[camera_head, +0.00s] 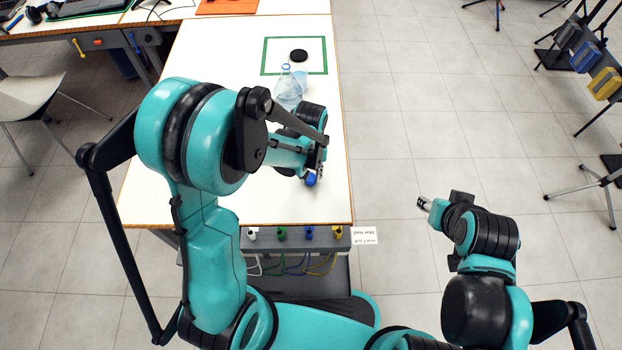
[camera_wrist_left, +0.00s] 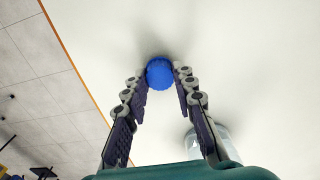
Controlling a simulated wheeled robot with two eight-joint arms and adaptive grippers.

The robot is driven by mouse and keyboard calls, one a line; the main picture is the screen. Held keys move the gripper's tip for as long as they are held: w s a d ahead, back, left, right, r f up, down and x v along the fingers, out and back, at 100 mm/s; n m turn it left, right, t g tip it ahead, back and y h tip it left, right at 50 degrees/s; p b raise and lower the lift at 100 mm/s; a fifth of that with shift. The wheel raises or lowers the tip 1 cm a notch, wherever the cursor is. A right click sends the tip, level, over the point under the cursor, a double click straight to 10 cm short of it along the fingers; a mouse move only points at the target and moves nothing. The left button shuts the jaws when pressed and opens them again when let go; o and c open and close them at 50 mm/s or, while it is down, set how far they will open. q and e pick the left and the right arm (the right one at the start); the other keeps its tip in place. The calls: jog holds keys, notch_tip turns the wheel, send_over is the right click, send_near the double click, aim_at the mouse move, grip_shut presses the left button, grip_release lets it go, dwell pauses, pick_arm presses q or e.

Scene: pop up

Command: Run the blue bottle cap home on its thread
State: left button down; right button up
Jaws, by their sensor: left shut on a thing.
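The blue bottle cap (camera_head: 311,180) is between the fingertips of my left gripper (camera_head: 318,172), near the front right of the white table. In the left wrist view the cap (camera_wrist_left: 159,73) sits between both fingertips of the left gripper (camera_wrist_left: 159,78), which is shut on it. I cannot tell whether the cap touches the table. A clear bottle (camera_head: 288,90) stands farther back on the table, partly hidden by my left arm. Part of it shows behind the right finger in the left wrist view (camera_wrist_left: 222,142). My right gripper (camera_head: 423,204) is off the table's right side, over the floor, and looks empty.
A green square outline (camera_head: 267,56) on the table (camera_head: 215,50) surrounds a black disc (camera_head: 299,56), behind the bottle. Coloured connectors (camera_head: 281,233) and cables hang under the table's front edge. A chair (camera_head: 30,95) stands at left. Tripods (camera_head: 585,180) stand at right.

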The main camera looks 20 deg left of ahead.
aim_at(310, 177)
pick_arm(q)
notch_tip(310, 177, up, 4)
jog(key=shift+f+p, duration=0.2)
jog(key=shift+p, duration=0.8)
jog(key=shift+f, duration=0.1)
